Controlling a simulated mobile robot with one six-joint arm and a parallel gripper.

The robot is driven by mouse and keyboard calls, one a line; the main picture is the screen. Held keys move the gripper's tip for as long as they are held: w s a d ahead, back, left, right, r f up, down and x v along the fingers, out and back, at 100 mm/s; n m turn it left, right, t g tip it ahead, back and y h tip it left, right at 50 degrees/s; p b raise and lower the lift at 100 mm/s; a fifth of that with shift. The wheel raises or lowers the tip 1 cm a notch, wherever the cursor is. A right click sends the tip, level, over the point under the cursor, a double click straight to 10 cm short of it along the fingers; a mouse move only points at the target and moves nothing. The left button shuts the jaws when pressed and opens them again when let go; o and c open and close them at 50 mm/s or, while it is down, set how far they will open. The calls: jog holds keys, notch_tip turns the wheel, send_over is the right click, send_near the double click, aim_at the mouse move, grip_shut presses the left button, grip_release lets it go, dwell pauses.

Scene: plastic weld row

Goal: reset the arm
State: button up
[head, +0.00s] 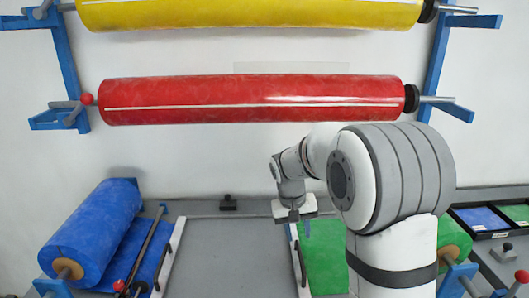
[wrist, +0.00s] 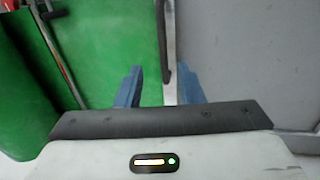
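My gripper (head: 300,228) hangs pointing down over the work table, at the left edge of the green sheet (head: 325,255). In the wrist view its two blue fingers (wrist: 158,88) stand apart with nothing held between them. A pale clamp bar with a dark handle (wrist: 170,60) shows beyond and between the fingers; I cannot tell the height gap. My arm reaches in from the right and hides part of the green sheet and the green roll (head: 453,238).
A red roll (head: 250,100) and a yellow roll (head: 250,12) hang on blue wall brackets (head: 435,60). A blue roll (head: 90,230) lies at left with its sheet under another clamp bar (head: 170,258). Trays (head: 490,220) stand at right. The grey table middle (head: 230,260) is clear.

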jog(key=s+d+r+t+y, duration=0.1)
jog(key=s+r, duration=0.1)
jog(key=s, duration=1)
jog(key=s+d+r+t+y, duration=0.1)
jog(key=s+d+r, duration=0.1)
jog(key=s, duration=1)
jog(key=shift+s+r, duration=0.35)
jog(key=shift+r, duration=0.15)
